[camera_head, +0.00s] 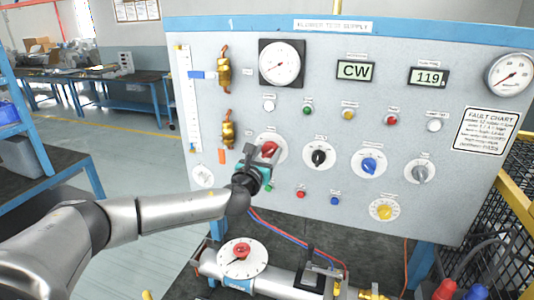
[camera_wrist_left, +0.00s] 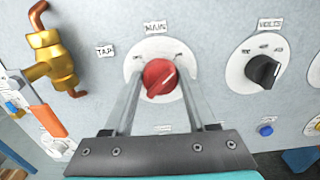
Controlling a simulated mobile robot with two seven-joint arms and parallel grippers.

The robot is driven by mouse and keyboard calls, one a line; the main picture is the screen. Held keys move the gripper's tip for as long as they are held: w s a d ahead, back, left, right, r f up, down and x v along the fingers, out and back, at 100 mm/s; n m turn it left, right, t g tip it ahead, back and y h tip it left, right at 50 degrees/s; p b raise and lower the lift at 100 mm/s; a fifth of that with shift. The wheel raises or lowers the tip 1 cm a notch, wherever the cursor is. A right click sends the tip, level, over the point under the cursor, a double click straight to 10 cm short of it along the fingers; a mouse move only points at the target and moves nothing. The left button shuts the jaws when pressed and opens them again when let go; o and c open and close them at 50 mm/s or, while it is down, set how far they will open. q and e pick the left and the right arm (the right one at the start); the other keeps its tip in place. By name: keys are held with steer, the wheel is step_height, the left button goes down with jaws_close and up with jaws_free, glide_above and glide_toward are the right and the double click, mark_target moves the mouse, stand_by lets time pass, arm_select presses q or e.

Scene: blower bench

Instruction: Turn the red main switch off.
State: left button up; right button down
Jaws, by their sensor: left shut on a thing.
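The red main switch (camera_wrist_left: 159,77) is a round red knob on a white dial under a "MAIN" label on the grey panel. It also shows in the head view (camera_head: 269,149), left of the black knob. My left gripper (camera_head: 257,160) reaches it from the front. In the left wrist view its two fingers stand on either side of the knob, shut on it. The knob's grip bar looks tilted, from lower left to upper right. The small dial labels are too blurred to read. My right gripper is not in view.
A black "VOLTS" knob (camera_wrist_left: 263,70) sits to the right. A brass tap (camera_wrist_left: 55,65) with an orange handle is close on the left. Blue (camera_head: 369,165) and grey (camera_head: 420,172) knobs are farther right. A pipe with a white dial (camera_head: 240,258) lies below the panel.

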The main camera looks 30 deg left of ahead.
arm_select(q)
steer(key=c, duration=0.3)
steer(key=shift+c, duration=0.2)
steer(key=shift+f, duration=0.1)
steer(key=n+b, duration=0.1)
steer(key=n, duration=0.2)
steer(key=shift+n, duration=0.3)
steer(key=n+b, duration=0.1)
steer(key=n, duration=0.3)
steer(key=shift+a+n+b, duration=0.15)
steer(key=shift+n+b, duration=0.15)
steer(key=shift+b, duration=0.05)
steer(key=n, duration=0.4)
steer(key=shift+f+n+b, duration=0.1)
steer(key=shift+n+b, duration=0.2)
steer(key=shift+b, duration=0.1)
steer(key=n, duration=0.4)
steer(key=shift+a+n, duration=0.1)
steer(key=shift+n, duration=0.6)
